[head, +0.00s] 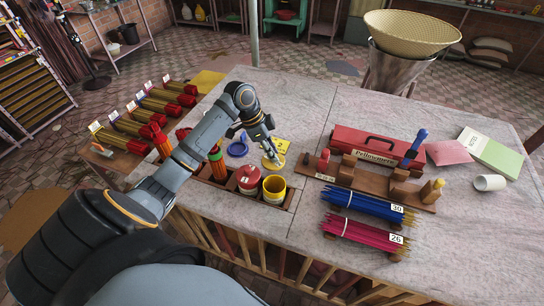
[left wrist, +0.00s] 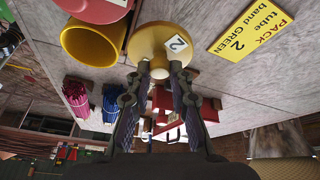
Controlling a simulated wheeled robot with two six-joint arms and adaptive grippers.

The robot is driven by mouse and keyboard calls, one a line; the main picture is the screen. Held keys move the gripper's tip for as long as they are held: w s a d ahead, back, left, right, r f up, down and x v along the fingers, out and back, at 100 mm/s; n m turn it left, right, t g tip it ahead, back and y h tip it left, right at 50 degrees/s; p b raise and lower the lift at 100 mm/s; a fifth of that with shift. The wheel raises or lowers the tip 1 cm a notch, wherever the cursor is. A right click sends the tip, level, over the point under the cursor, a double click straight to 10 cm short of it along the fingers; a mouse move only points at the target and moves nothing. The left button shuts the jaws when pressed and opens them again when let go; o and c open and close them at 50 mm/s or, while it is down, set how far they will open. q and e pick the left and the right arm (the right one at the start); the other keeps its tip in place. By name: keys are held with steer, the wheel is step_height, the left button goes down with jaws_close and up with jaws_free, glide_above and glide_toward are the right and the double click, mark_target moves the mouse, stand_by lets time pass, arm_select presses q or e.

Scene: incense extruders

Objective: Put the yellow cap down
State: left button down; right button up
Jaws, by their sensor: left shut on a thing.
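The yellow cap (head: 273,162) is a round disc with a knob, seen low over the grey table, just behind the yellow tube (head: 273,188). In the left wrist view the cap (left wrist: 146,40) carries a white label with a 2. My left gripper (head: 268,150) is shut on the cap's knob; its two fingers (left wrist: 159,78) close on it from either side. I cannot tell whether the cap touches the table. The yellow tube stands open-topped in the wooden rack. My right gripper is not in view.
A yellow card (left wrist: 252,32) lies beside the cap. A blue cap (head: 237,148) lies to the left. A red-topped tube (head: 248,177) stands next to the yellow one. A red toolbox (head: 375,147) and incense bundles (head: 365,204) are to the right.

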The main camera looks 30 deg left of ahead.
arm_select(q)
steer(key=shift+w+a+f, duration=0.25)
steer(key=shift+w+f, duration=0.05)
steer(key=shift+f, duration=0.15)
steer(key=shift+w+a+f, duration=0.2)
steer(key=shift+w+f, duration=0.05)
steer(key=shift+f, duration=0.15)
step_height(320, 180, down, 3)
steer(key=shift+w+f+p, duration=0.1)
steer(key=shift+f+p, duration=0.05)
steer(key=shift+p, duration=0.5)
steer(key=shift+a+f, duration=0.1)
steer(key=shift+f, duration=0.15)
steer(key=c, duration=1.2)
jaws_free()
